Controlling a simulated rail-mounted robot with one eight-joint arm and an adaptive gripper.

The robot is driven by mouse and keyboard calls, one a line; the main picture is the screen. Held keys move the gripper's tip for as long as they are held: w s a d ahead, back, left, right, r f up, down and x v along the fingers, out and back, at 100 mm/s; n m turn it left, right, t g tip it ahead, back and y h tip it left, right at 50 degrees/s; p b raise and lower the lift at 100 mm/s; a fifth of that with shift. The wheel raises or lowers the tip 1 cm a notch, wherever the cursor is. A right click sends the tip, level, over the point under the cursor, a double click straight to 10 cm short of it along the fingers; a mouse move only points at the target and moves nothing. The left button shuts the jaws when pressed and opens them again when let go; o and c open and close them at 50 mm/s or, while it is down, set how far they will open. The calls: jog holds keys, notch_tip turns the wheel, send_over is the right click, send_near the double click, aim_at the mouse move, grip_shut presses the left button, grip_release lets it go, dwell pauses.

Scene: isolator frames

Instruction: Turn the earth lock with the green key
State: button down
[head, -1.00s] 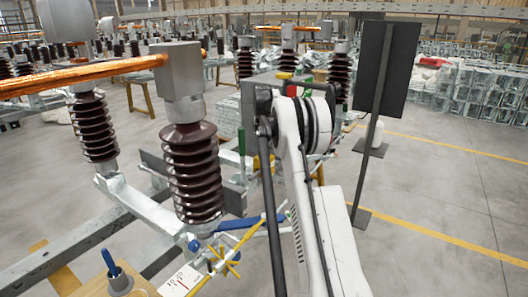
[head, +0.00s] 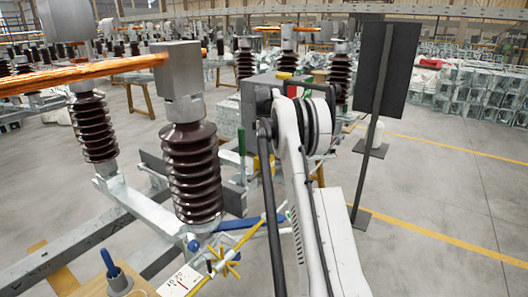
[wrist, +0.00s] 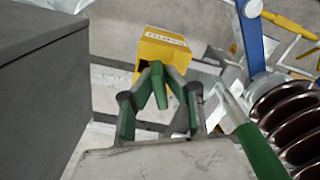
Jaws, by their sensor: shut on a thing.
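In the wrist view my gripper (wrist: 155,86) is closed around a narrow green piece, the green key (wrist: 161,94), between its fingertips. The fingers also carry green parts on their sides. A yellow box with a label on its face, seemingly the earth lock (wrist: 170,46), is directly beyond the fingertips. The fingertips overlap its dark lower opening in the picture. I cannot tell how deep the key sits or its exact turn.
A grey cabinet (wrist: 40,70) stands close on the left in the wrist view. A green bar (wrist: 258,150), a blue lever (wrist: 252,38) and a ribbed brown insulator (wrist: 290,115) are close on the right. A dark panel on a post (head: 381,70) stands right of my arm in the head view.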

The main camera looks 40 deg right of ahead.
jog(key=shift+m, duration=4.1)
jog(key=c, duration=1.5)
grip_release()
jog(key=o, duration=0.6)
jog(key=shift+r, duration=0.15)
notch_tip(320, 180, up, 12)
jog(key=shift+f, duration=0.15)
